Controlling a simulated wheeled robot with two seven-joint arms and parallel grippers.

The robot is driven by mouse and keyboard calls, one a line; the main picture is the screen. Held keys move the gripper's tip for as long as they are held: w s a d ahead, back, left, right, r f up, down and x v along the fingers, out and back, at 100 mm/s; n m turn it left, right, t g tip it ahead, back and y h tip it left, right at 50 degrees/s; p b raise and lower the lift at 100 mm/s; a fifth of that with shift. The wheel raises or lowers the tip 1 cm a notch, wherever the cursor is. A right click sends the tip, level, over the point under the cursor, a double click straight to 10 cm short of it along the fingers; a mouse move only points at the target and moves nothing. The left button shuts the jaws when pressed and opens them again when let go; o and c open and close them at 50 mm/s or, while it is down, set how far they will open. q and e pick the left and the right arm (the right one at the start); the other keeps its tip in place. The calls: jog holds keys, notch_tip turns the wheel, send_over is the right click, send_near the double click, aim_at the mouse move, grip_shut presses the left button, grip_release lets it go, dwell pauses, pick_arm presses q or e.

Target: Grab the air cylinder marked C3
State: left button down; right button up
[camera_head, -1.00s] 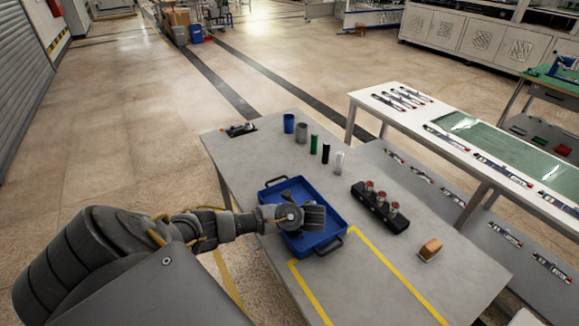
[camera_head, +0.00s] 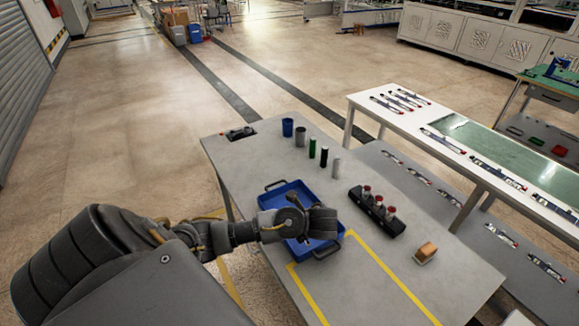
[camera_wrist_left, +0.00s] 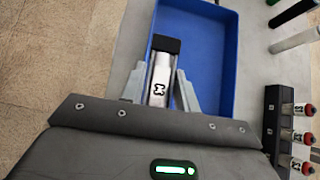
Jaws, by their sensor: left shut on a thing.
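My left gripper (camera_head: 318,218) is over the blue tray (camera_head: 268,199) on the grey table. In the left wrist view, my left gripper (camera_wrist_left: 160,88) is shut on a silver air cylinder (camera_wrist_left: 161,72) with a black end. A dark mark shows on its side, but I cannot read it for sure. The cylinder overlaps the blue tray (camera_wrist_left: 231,60) in that view; I cannot tell whether it touches the tray floor. A black holder (camera_head: 384,223) right of the tray carries three red-topped silver cylinders (camera_head: 378,201). My right gripper is not in view.
The yellow-taped area is clear. A white bench (camera_head: 390,121) stands beyond.

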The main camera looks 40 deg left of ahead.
pick_arm(q)
jog(key=s+d+r+p, duration=0.1)
jog(key=p, duration=0.1)
jog(key=s+d+r+p, duration=0.1)
jog(key=d+p, duration=0.1)
jog(key=shift+s+d+r+p, duration=0.15)
jog(key=shift+r+p, duration=0.15)
jog(key=shift+r, duration=0.1)
jog(key=shift+s+d+f, duration=0.1)
jog(key=shift+d, duration=0.15)
jog(key=shift+s+d+p, duration=0.25)
jog(key=shift+d+p, duration=0.2)
jog(key=shift+p, duration=0.1)
jog(key=shift+s+d, duration=0.1)
jog(key=shift+s, duration=0.05)
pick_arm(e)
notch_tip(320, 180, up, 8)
pick_arm(q)
jog(key=shift+s, duration=0.1)
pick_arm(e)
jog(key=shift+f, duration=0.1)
